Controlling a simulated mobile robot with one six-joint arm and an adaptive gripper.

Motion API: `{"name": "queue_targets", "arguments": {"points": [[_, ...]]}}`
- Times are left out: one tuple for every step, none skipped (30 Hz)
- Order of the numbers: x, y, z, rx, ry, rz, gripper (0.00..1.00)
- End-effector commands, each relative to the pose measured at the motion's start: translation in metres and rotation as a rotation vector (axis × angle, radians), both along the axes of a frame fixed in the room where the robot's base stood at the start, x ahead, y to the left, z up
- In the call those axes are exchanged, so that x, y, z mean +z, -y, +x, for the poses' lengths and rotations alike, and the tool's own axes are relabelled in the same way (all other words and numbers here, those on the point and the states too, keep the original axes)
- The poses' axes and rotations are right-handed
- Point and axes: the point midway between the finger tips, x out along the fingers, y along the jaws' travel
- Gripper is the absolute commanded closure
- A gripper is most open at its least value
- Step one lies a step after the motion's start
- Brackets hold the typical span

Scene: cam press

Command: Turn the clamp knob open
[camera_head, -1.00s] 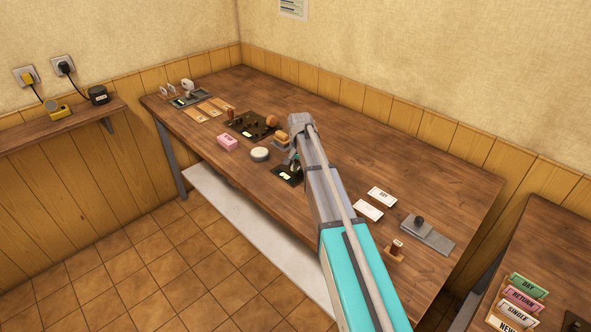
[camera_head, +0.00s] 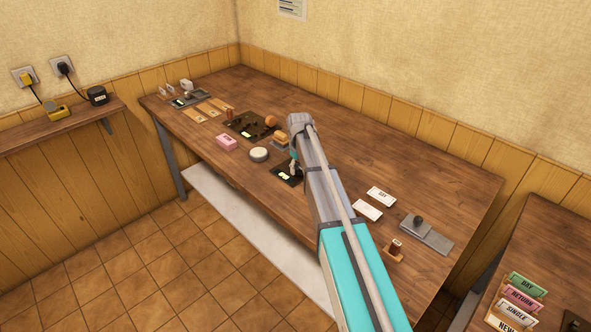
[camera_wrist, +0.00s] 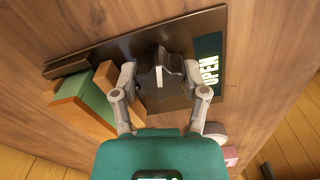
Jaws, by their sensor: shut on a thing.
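The clamp knob (camera_wrist: 158,78) is dark and ridged, with a pale mark on its top. It stands on a dark base plate (camera_wrist: 108,52) that carries a green label (camera_wrist: 208,62) reading OPEN. My gripper (camera_wrist: 160,76) is shut on the knob, one finger on each side of it. In the head view, the base plate (camera_head: 281,173) lies near the front edge of the table, and my gripper (camera_head: 294,163) reaches down to it. My forearm covers part of the area there, and the knob is too small to read in that view.
A wooden block with a green face (camera_wrist: 88,103) stands close beside my left finger. A round white pot (camera_head: 259,154) and a pink box (camera_head: 226,142) lie left of the plate. A larger dark board (camera_head: 247,127) is farther left. The table's back middle is clear.

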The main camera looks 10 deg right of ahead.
Motion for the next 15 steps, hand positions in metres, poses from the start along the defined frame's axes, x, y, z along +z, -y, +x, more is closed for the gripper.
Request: {"name": "queue_targets", "arguments": {"points": [[0.0009,0.001,0.0035,0.031,0.007,-0.002,0.9],[0.0009,0.0009,0.0036,0.052,0.007,-0.002,0.9],[0.0009,0.0007,0.0037,0.077,0.007,-0.002,0.9],[0.0009,0.0006,0.0037,0.093,0.007,-0.002,0.9],[0.0009,0.0005,0.0038,0.109,0.007,-0.002,0.9],[0.0009,0.0004,0.0037,0.128,0.007,-0.001,0.9],[0.0009,0.0003,0.0038,0.141,0.006,0.0,0.9],[0.0009,0.0001,0.0039,0.151,0.007,0.0,0.9],[0.0009,-0.0001,0.0039,0.165,0.007,0.0,0.9],[0.0009,-0.0002,0.0039,0.172,0.007,0.0,0.9],[0.0009,-0.0003,0.0039,0.179,0.007,0.0,0.9],[0.0009,-0.0004,0.004,0.187,0.007,0.0,0.9],[0.0009,-0.0005,0.0039,0.192,0.007,0.001,0.9],[0.0009,-0.0006,0.0039,0.195,0.007,0.001,0.9],[0.0009,-0.0008,0.004,0.198,0.007,0.001,0.9]]}}
